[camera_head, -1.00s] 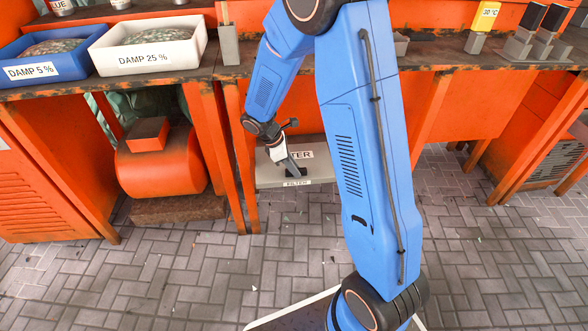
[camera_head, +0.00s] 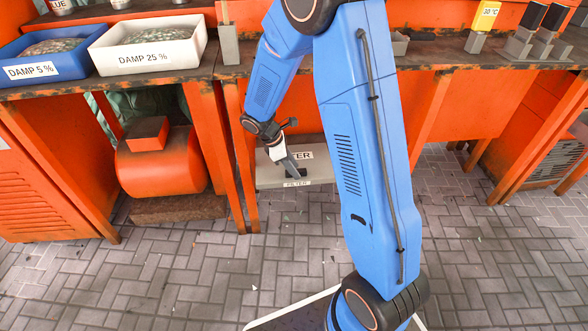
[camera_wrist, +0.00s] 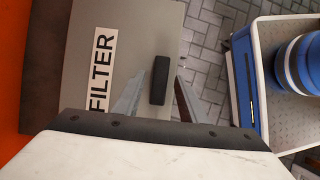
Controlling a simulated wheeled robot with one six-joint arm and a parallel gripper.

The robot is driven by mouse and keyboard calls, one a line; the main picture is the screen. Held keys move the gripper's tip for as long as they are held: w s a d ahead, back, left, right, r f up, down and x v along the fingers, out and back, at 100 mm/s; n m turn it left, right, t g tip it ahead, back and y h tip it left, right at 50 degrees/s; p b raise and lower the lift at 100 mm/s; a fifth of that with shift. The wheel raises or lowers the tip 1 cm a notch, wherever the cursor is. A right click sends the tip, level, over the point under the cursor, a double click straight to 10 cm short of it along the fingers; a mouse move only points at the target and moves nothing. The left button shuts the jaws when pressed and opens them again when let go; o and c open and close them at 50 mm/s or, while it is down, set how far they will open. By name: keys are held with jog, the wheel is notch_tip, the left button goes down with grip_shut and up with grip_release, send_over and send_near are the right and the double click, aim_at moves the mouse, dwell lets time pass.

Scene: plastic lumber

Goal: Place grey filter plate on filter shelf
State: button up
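A grey plate surface with a large FILTER label (camera_wrist: 103,72) and a black handle (camera_wrist: 160,80) fills the left half of the wrist view. In the head view this grey surface (camera_head: 268,178) lies low under the bench, with a smaller FILTER label on its front edge. I cannot tell plate from filter shelf there. My gripper (camera_wrist: 162,82) has one finger on each side of the handle, with a gap visible between the fingertips and the handle. It points down at the handle (camera_head: 303,172) in the head view. My upper arm hides the right part of the plate.
Orange bench legs (camera_head: 240,160) stand close to the left of the grey surface. An orange tank (camera_head: 160,165) is further left. A blue tray (camera_head: 45,58) and a white tray (camera_head: 148,45) stand on the bench top. The paved floor (camera_head: 170,270) in front is clear.

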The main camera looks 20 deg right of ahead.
jog(key=v, duration=0.6)
jog(key=shift+a+r, duration=0.2)
jog(key=shift+r, duration=0.35)
jog(key=s+d+r+m+t+y, duration=0.2)
jog(key=s+r+m, duration=0.3)
jog(key=s+r, duration=0.45)
jog(key=s+d+r+m+t+y, duration=0.1)
jog(key=s+r+m+t, duration=0.1)
jog(key=s+r+m, duration=0.55)
jog(key=s+r+m+t+y, duration=0.1)
jog(key=s+r+m+t, duration=0.1)
jog(key=s, duration=1.1)
jog(key=shift+s+a+r+y, duration=0.2)
jog(key=shift+a+r+y, duration=0.15)
jog(key=shift+r, duration=0.3)
